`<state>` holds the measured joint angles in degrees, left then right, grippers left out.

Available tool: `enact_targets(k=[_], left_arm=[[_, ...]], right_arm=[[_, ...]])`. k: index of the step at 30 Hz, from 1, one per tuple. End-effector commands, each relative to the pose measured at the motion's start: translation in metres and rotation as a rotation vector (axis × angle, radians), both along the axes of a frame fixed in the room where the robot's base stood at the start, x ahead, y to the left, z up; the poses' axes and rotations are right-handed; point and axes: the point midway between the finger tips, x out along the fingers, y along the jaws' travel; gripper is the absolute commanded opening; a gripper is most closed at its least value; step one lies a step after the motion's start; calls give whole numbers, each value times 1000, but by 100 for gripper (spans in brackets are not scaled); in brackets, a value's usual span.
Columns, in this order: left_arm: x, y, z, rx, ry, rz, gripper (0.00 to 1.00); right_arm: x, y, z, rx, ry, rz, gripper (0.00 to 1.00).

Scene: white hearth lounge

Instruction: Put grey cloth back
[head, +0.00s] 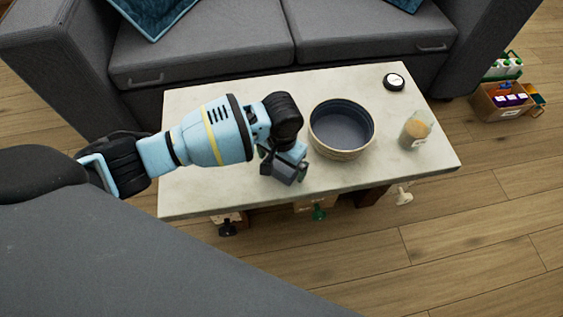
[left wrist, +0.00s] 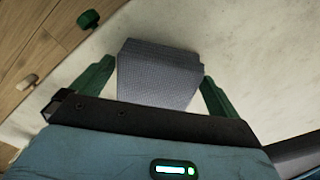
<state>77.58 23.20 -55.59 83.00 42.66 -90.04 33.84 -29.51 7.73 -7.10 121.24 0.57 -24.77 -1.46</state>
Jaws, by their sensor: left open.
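The grey cloth (left wrist: 158,78) shows in the left wrist view as a folded, finely checked grey piece on the pale tabletop. My left gripper (left wrist: 157,72) is open, with one green finger on each side of the cloth. In the head view the left gripper (head: 282,168) points down at the table, left of the round bowl, near the front edge. There my gripper and wrist make the cloth hard to tell apart. I cannot tell whether the fingers touch the cloth. My right gripper is not in view.
The pale table (head: 205,195) bears a dark-lined bowl (head: 342,153), a jar (head: 415,133) and a small black round item (head: 394,82). Dark, green and white knobs (head: 404,196) stick out below its front edge. A grey sofa (head: 205,45) stands behind; crates (head: 500,103) sit at right.

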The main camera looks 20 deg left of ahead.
Motion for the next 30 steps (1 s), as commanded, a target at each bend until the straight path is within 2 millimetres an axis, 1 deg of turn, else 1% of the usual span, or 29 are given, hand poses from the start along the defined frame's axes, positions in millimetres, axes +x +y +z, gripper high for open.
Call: enact_targets(k=[1, 9, 15, 18, 21, 30], left_arm=[[1, -1, 12, -2, -5, -1, 100], [1, -2, 67, -4, -6, 0, 100], [1, -1, 99, -4, -4, 0, 100], [1, -1, 109, -3, -4, -1, 100], [1, -1, 114, -3, -3, -1, 100], [1, -1, 115, -2, -2, 0, 100]], right_arm=[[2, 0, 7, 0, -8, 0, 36], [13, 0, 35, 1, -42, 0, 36], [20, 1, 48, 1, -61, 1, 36], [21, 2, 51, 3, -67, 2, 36], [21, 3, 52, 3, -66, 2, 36], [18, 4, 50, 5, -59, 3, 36]])
